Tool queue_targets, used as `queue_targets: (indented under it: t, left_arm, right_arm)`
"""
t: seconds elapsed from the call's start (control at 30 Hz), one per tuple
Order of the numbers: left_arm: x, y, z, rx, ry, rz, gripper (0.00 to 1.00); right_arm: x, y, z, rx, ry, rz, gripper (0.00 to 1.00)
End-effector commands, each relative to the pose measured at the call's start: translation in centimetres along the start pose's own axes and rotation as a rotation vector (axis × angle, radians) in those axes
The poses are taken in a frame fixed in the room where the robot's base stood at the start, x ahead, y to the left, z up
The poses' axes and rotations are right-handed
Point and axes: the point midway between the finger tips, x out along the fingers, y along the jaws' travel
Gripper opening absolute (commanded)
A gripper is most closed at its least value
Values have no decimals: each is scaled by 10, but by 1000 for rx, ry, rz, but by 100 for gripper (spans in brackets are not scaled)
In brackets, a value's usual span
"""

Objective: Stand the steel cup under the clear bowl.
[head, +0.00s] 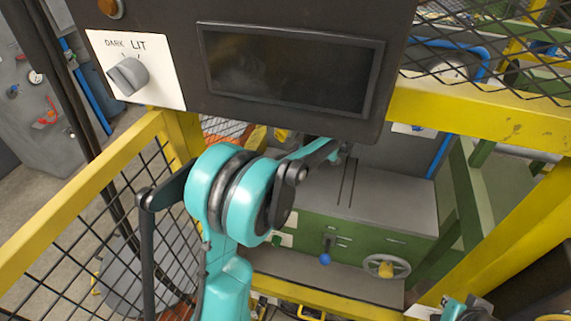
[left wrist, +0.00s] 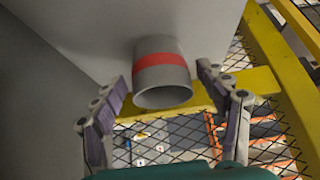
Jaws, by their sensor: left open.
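In the left wrist view a grey cup with a red band (left wrist: 162,72), which looks like the steel cup, lies ahead with its open mouth facing down the picture, against a pale grey surface. My left gripper (left wrist: 164,88) is open, one finger on each side of the cup, with visible gaps to both. In the head view my teal left arm reaches away under the dark panel, and its gripper end is mostly hidden there. The cup cannot be made out in the head view. I see no clear bowl in either view.
A dark panel (head: 230,105) with a blank screen (head: 288,70) and a DARK/LIT knob (head: 128,75) hangs close above my left arm. Yellow rails with mesh (head: 75,215) stand at left and right. A green machine (head: 345,238) with a grey top lies behind.

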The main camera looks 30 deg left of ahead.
Motion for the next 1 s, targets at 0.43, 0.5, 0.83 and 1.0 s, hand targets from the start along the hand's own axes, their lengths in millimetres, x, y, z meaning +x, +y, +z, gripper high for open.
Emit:
queue_targets:
  t: [0.43, 0.5, 0.83, 1.0]
  left_arm:
    - [-53, 0, 83, 3, 0, 2, 74]
    - [-57, 0, 90, 3, 0, 1, 74]
    - [-62, 0, 99, 0, -1, 1, 74]
    - [-62, 0, 99, 1, -1, 1, 74]
  right_arm:
    - [-5, 0, -3, 0, 0, 0, 0]
    - [-5, 0, -4, 0, 0, 0, 0]
    - [-5, 0, -4, 0, 0, 0, 0]
    - [-5, 0, -4, 0, 0, 0, 0]
